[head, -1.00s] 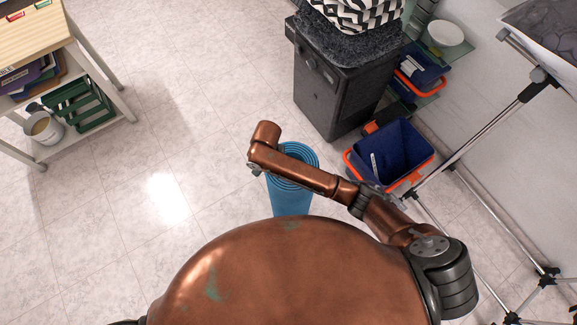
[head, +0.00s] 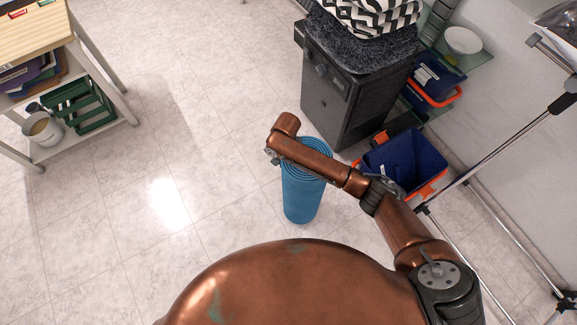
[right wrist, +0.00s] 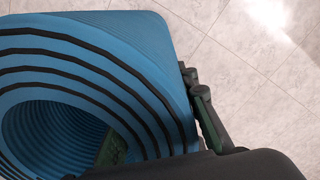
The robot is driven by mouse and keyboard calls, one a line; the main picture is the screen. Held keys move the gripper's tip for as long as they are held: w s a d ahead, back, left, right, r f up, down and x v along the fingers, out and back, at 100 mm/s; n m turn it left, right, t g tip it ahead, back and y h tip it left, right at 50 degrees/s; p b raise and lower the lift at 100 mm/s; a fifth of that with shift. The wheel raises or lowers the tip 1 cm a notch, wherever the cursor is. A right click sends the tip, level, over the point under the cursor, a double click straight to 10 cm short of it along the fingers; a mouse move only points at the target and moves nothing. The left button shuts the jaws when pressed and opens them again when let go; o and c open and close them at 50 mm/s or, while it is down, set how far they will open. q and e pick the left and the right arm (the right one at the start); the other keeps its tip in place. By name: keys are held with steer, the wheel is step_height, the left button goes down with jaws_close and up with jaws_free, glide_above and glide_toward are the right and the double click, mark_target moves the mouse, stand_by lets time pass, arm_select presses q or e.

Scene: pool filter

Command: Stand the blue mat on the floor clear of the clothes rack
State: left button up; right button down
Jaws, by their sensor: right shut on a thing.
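The blue mat (head: 303,198) is rolled up and upright in the middle of the head view, its lower end over the pale floor. I cannot tell whether it touches the floor. In the right wrist view the roll (right wrist: 150,40) fills the left side. My right gripper (right wrist: 160,128) is shut on the mat's wall at the top, one finger outside and one inside the roll. In the head view my right arm crosses over the mat's top and hides part of it. The clothes rack (head: 482,164) stands at the right, apart from the mat. My left gripper is not in view.
A dark cabinet (head: 345,95) stands behind the mat. A blue bin with an orange rim (head: 408,160) is close to the mat's right. A shelf unit (head: 100,60) with a green crate (head: 85,105) is at the far left. The floor (head: 165,165) left of the mat is clear.

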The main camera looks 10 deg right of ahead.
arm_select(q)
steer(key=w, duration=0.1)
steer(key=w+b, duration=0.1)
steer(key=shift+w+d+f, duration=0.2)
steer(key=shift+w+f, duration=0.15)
arm_select(e)
step_height(320, 180, down, 3)
steer(key=shift+w, duration=0.1)
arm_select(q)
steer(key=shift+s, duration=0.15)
arm_select(e)
steer(key=shift+f, duration=0.15)
steer(key=c, duration=1.5)
jaws_free()
steer(key=shift+f, duration=0.1)
arm_select(q)
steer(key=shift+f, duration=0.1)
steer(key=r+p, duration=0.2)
steer(key=p, duration=0.1)
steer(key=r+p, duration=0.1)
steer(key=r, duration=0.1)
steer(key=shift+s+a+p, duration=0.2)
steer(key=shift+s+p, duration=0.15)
arm_select(e)
step_height(320, 180, up, 12)
steer(key=shift+r, duration=0.2)
